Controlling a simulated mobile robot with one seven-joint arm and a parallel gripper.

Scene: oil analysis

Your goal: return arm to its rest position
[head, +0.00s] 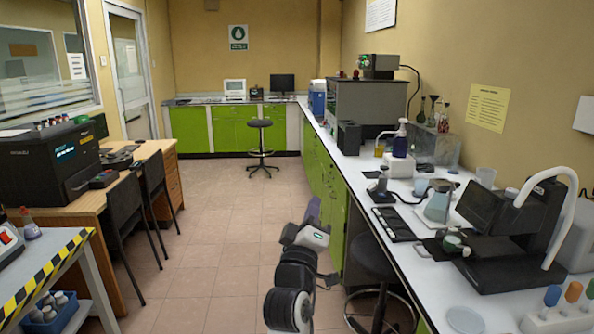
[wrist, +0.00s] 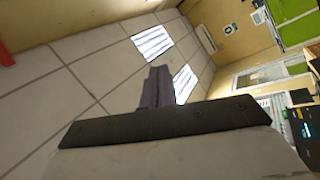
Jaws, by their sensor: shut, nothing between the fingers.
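My arm is raised in the middle of the head view, over the aisle floor. My gripper (head: 313,209) is at its far end, with purple-grey fingers beside the front of the right-hand green cabinets. In the wrist view the fingers (wrist: 155,85) are together, with nothing held between them. The wrist view is tilted and looks up at ceiling tiles and lights.
A white bench (head: 455,290) runs along the right, with a microscope-like black device (head: 515,235) and glassware. A dark stool (head: 372,262) stands close to the right of my arm. Desks and chairs (head: 120,215) line the left. The aisle floor (head: 215,225) is clear.

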